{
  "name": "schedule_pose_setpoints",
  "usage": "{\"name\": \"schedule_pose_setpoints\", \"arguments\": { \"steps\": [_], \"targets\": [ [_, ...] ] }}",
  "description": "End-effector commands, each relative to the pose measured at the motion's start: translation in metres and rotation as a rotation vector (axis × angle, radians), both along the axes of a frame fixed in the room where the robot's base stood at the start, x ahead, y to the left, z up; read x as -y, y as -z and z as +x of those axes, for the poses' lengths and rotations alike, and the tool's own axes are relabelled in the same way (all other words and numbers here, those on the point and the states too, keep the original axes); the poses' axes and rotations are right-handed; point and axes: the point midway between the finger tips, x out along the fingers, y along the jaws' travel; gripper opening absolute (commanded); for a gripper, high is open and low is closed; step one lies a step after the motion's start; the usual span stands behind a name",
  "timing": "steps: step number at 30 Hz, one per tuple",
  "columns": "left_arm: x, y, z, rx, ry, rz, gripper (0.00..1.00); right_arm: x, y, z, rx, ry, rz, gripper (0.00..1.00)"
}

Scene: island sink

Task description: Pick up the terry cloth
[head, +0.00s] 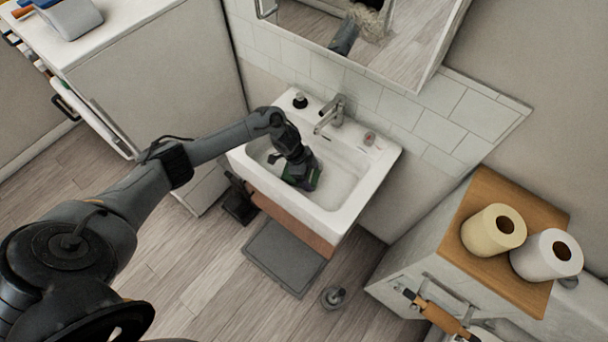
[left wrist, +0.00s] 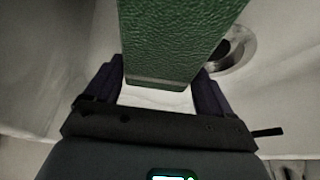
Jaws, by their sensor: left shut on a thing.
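My left gripper (head: 296,166) reaches down into the white sink basin (head: 345,178) in the head view. It is shut on a green, rough-textured piece that looks like the terry cloth (head: 307,182). In the left wrist view the terry cloth (left wrist: 168,38) is a folded-looking green slab standing between the two dark fingers of the gripper (left wrist: 155,88). The slab extends beyond the top edge of that view, so its far end is hidden. My right gripper shows in neither view.
The faucet (head: 331,112) and a dark-topped bottle (head: 300,99) stand on the sink's back rim. The drain (left wrist: 234,50) is beside the cloth. A cabinet (head: 495,190) with two paper rolls is at right. A grey scale-like slab (head: 284,257) lies on the floor below.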

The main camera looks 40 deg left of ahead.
Motion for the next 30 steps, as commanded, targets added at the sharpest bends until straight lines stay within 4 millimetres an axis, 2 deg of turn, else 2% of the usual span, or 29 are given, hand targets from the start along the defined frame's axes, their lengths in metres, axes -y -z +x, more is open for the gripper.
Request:
{"name": "schedule_pose_setpoints", "arguments": {
  "steps": [8, 14, 20, 30],
  "targets": [
    [0.000, -0.009, 0.001, 0.001, -0.001, -0.001, 0.49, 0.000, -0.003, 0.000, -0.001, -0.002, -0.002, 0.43],
    [0.000, -0.033, 0.001, 0.004, 0.001, 0.001, 0.49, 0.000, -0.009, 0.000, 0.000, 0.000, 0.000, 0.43],
    [-0.001, -0.079, 0.001, 0.005, 0.002, 0.002, 0.49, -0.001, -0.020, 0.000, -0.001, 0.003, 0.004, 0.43],
    [0.000, -0.170, 0.001, 0.006, 0.002, 0.001, 0.49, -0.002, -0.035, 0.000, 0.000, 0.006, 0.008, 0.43]
  ]
}}
